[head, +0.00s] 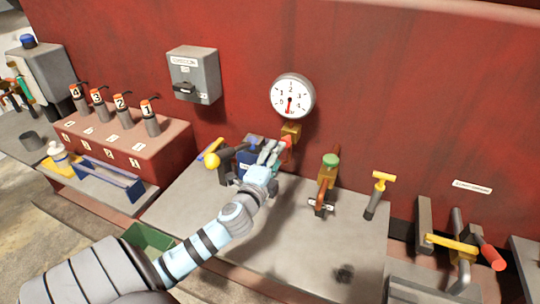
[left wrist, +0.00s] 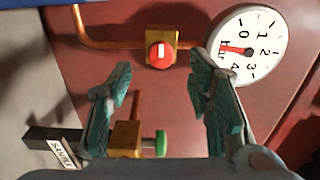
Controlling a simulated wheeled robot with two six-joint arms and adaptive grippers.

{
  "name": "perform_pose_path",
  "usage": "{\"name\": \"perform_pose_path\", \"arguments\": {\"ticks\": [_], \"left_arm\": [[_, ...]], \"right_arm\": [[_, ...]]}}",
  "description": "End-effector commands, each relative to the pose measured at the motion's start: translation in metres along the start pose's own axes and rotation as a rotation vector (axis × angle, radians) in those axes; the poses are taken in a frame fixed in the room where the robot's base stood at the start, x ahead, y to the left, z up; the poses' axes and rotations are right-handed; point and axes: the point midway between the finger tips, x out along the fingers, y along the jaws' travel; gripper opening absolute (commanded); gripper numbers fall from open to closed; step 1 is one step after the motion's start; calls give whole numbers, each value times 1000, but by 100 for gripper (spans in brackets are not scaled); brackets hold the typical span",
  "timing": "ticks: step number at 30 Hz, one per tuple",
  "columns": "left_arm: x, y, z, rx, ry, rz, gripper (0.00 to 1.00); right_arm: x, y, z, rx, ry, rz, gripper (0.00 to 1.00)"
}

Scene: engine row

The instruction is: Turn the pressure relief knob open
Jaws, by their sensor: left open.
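The red knob (left wrist: 161,54) has a white mark and sits on a brass block (left wrist: 171,36) on a copper pipe in the left wrist view. In the head view the knob (head: 288,142) is partly hidden behind my left gripper (head: 275,148), below the gauge. My left gripper's fingers (left wrist: 158,82) are open and empty in the left wrist view. The knob shows ahead, between and beyond the fingertips; I see no contact. The round white gauge (head: 292,96) has a red needle; it also shows in the left wrist view (left wrist: 247,45). My right gripper is not in view.
A green-knobbed brass valve (head: 330,160) stands right of the gripper. A yellow T-handle (head: 382,178) is farther right. A yellow lever (head: 211,156) is at the left. A grey switch box (head: 193,75) hangs on the red wall. The grey bench front (head: 300,250) is mostly clear.

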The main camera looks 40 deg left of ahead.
Motion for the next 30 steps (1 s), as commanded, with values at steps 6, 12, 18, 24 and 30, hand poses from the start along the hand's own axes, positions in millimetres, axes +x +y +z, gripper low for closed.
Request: {"name": "perform_pose_path", "arguments": {"ticks": [6, 12, 18, 24, 30], "left_arm": [[-50, 1, 0, 1, 1, 2, 47], [-60, 0, 0, 0, 0, 0, 47], [-59, 0, 0, 0, -1, -1, 47], [-59, 0, 0, 0, -1, 0, 47], [-89, 45, 12, -255, -141, 179, 47]], "right_arm": [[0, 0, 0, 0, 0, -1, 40], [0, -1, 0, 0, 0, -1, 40], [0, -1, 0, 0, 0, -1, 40], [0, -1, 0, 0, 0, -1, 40], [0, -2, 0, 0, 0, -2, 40]]}}
